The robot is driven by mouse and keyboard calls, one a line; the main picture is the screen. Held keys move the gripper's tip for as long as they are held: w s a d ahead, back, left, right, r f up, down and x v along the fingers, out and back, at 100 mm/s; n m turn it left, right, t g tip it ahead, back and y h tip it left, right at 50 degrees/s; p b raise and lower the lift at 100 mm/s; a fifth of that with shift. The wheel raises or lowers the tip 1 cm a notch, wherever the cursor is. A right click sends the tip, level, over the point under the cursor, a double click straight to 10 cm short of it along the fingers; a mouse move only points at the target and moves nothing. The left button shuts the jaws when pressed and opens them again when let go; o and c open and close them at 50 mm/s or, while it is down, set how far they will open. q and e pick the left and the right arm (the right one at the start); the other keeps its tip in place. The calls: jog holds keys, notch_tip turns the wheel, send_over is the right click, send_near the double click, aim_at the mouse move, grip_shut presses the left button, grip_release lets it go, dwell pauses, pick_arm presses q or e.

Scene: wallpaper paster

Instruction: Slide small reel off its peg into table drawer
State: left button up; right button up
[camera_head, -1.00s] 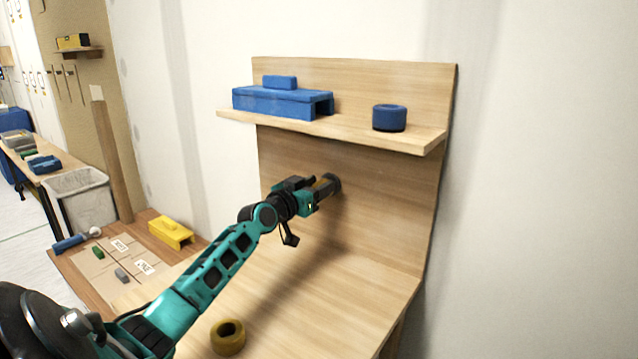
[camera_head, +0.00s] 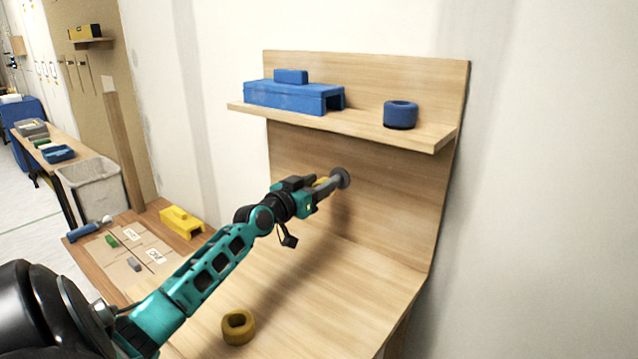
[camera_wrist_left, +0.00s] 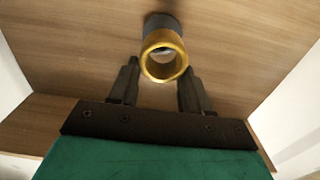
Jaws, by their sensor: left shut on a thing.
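The small yellow reel (camera_head: 321,182) is a short ring at the outer part of a grey peg (camera_head: 338,181) on the wooden back panel. In the left wrist view the reel (camera_wrist_left: 163,55) sits between the fingertips, with the peg's dark base (camera_wrist_left: 161,21) behind it. My left gripper (camera_head: 318,188) is shut on the reel from the front. A light spot shows inside the ring; I cannot tell how much of the peg is still within it. No table drawer is visible. My right gripper is out of view.
A shelf (camera_head: 410,137) above holds a blue block-shaped tool (camera_head: 295,97) and a blue ring (camera_head: 400,115). A thicker yellow ring (camera_head: 238,327) lies on the table (camera_head: 330,290). A yellow tool (camera_head: 181,222) lies on a side surface at left. The table's right part is clear.

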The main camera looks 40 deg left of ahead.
aim_at(318, 184)
pick_arm(q)
jog(key=shift+s, duration=0.15)
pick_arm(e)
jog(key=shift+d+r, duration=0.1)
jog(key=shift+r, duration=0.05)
pick_arm(q)
jog(key=shift+s, duration=0.25)
jog(key=shift+s+d+p, duration=0.15)
jog(key=shift+s+p, duration=0.15)
jog(key=shift+s, duration=0.55)
jog(key=shift+s+d+p, duration=0.1)
jog(key=shift+s+p, duration=0.2)
jog(key=shift+s, duration=0.5)
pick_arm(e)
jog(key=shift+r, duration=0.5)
